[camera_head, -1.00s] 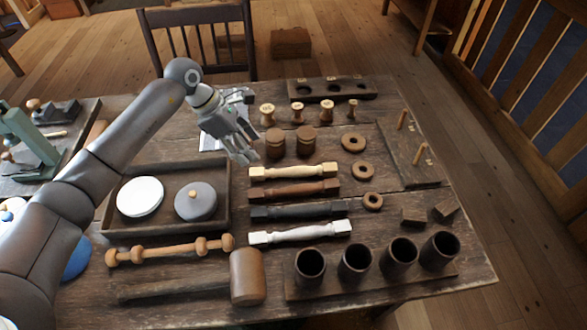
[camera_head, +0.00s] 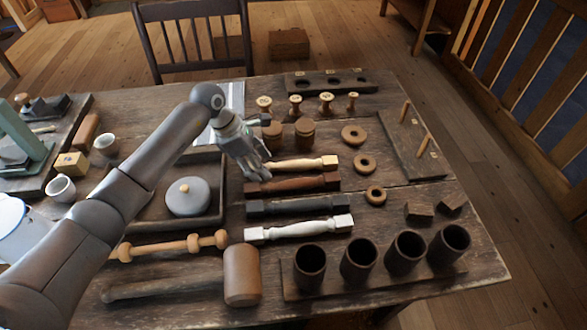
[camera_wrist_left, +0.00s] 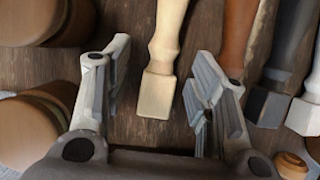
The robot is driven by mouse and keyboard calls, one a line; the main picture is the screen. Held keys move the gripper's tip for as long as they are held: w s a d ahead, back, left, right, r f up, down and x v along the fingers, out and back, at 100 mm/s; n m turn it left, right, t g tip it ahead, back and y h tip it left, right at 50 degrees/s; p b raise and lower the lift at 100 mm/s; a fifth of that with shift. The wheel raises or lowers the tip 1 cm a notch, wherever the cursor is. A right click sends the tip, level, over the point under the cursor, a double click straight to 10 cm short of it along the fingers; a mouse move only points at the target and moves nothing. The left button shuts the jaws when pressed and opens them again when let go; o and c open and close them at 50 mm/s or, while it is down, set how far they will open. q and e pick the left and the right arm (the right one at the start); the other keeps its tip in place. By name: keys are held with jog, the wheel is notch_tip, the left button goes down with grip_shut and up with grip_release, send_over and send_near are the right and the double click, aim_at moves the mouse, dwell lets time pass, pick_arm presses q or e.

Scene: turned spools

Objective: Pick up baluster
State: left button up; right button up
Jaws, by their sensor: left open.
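Four turned balusters lie side by side on the table: a pale one (camera_head: 305,164), a red-brown one (camera_head: 295,184), a dark one (camera_head: 300,206) and a white one (camera_head: 300,230). My left gripper (camera_head: 256,170) is open at the left end of the pale baluster and hides that end in the head view. In the left wrist view, the square end of the pale baluster (camera_wrist_left: 157,95) lies between the spread fingers of my left gripper (camera_wrist_left: 160,68), with gaps on both sides. The red-brown baluster (camera_wrist_left: 237,40) runs just beyond the right finger. My right gripper is not in view.
Two brown lidded pots (camera_head: 304,132) stand just behind the pale baluster, and small spools stand further back. A tray (camera_head: 222,190) with a grey lidded disc lies left. Wooden rings (camera_head: 365,163) lie right.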

pick_arm(q)
jog(key=shift+r, duration=0.1)
jog(key=shift+c, duration=1.2)
grip_shut()
